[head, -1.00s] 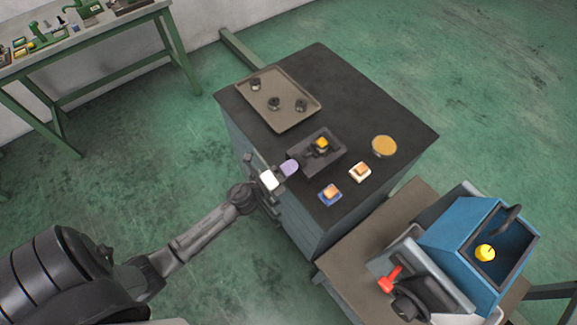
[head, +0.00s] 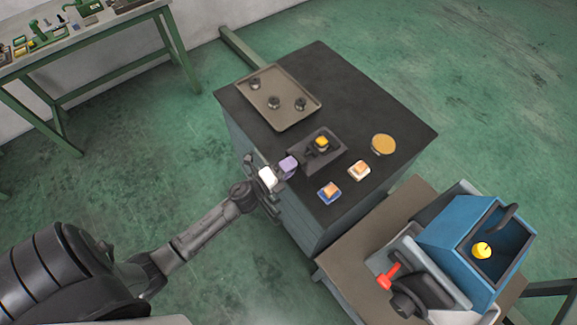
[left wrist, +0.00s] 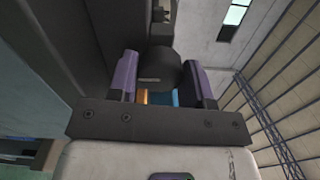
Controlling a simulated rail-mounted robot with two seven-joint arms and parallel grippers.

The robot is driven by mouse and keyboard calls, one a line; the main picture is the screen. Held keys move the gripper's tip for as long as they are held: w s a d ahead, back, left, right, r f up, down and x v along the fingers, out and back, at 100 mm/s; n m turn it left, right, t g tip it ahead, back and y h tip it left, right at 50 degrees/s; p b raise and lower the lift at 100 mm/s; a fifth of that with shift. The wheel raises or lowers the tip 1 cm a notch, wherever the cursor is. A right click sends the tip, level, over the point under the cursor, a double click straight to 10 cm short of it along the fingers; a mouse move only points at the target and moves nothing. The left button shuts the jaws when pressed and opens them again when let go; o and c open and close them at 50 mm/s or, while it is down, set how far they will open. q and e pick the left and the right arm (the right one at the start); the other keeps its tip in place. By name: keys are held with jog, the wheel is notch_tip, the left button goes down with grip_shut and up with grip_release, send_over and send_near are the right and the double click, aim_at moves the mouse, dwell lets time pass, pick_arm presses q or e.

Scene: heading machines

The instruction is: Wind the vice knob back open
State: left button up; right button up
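The small dark vice (head: 328,158) stands on the black-topped cabinet, with a yellow piece (head: 321,142) at its middle. Its knob is hidden behind my fingers in the head view. In the left wrist view the knob (left wrist: 160,68) is a dark round cylinder that fills the gap between the two purple fingers. My left gripper (head: 288,167) is at the vice's near-left end, over the cabinet edge, and looks shut on the knob; it also shows in the left wrist view (left wrist: 160,82). My right gripper is out of view.
On the cabinet top (head: 375,105) are a tray (head: 290,117) with several dark parts, a tan disc (head: 383,145), and two small blocks on a white base (head: 358,170) and a blue base (head: 329,191). A blue machine (head: 450,232) with a red handle (head: 388,277) stands at lower right.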

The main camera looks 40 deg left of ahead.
pick_arm(q)
jog(key=o, duration=0.4)
jog(key=s+a+b, duration=0.1)
jog(key=s+a, duration=0.1)
jog(key=s, duration=1.1)
jog(key=shift+s+a+b, duration=0.25)
jog(key=shift+s+b, duration=0.05)
dwell(0.4)
